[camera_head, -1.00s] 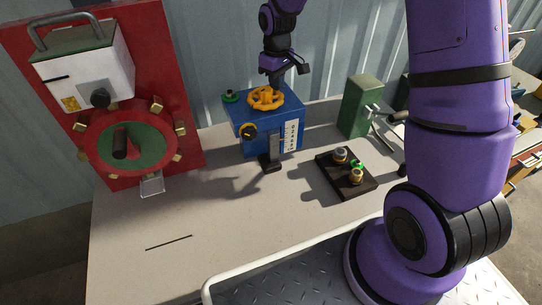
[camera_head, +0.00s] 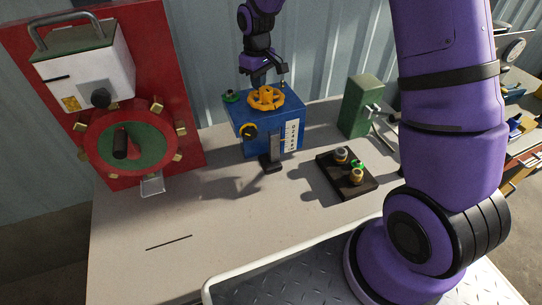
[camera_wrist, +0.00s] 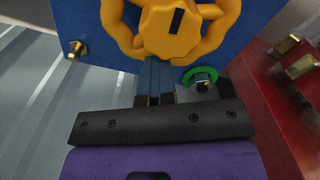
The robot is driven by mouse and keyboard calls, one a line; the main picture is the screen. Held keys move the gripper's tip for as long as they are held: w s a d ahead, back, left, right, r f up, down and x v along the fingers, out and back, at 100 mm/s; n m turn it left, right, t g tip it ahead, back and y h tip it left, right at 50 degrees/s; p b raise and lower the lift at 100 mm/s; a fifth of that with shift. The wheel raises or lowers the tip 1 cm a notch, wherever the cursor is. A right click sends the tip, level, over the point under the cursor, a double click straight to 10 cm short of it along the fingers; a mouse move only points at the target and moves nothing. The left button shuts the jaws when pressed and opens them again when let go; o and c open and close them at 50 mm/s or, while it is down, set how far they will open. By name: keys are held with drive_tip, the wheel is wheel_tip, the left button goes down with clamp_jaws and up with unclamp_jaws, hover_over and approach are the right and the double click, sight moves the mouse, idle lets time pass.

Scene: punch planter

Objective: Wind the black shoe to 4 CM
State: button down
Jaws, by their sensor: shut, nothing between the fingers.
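The blue box (camera_head: 252,141) stands on the table with a yellow handwheel (camera_head: 267,98) on top. The black shoe (camera_head: 270,163) is low at the box's front, below a grey upright bar (camera_head: 276,144). A white scale plate (camera_head: 292,137) is beside the bar; its marks are too small to read. My gripper (camera_head: 259,83) is shut and empty just above the handwheel. In the wrist view, its shut fingers (camera_wrist: 155,82) are close to the yellow wheel (camera_wrist: 180,30), whose hub has a black mark. Whether they touch the rim, I cannot tell.
A black and yellow knob (camera_head: 249,131) is on the box's front, and a green-ringed fitting (camera_head: 231,96) is at its top left. A red panel (camera_head: 182,85) stands at left. A dark tray (camera_head: 346,178) and green block (camera_head: 356,106) are at right. The table's front left is clear.

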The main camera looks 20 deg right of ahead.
drive_tip(key=shift+s+a+f, duration=0.4)
drive_tip(key=shift+a, duration=0.05)
drive_tip(key=shift+w+d+r, duration=0.1)
drive_tip(key=shift+w+r, duration=0.05)
drive_tip(key=shift+r, duration=0.8)
drive_tip(key=shift+w+d+r, duration=0.1)
drive_tip(key=shift+w+r, duration=0.05)
drive_tip(key=shift+r, duration=3.1)
drive_tip(key=s+d+r+m+t, duration=0.1)
drive_tip(key=s+d+r, duration=0.1)
drive_tip(key=s+r, duration=0.55)
drive_tip(key=s+d+r+m+t, duration=0.2)
drive_tip(key=s+d+r, duration=0.1)
drive_tip(key=s+r, duration=0.45)
drive_tip(key=s+d+r+m+t, duration=0.1)
drive_tip(key=s, duration=0.8)
drive_tip(key=s+d+r+m+t, duration=0.1)
drive_tip(key=s+d+m, duration=0.1)
drive_tip(key=s, duration=0.8)
drive_tip(key=shift+s, duration=0.25)
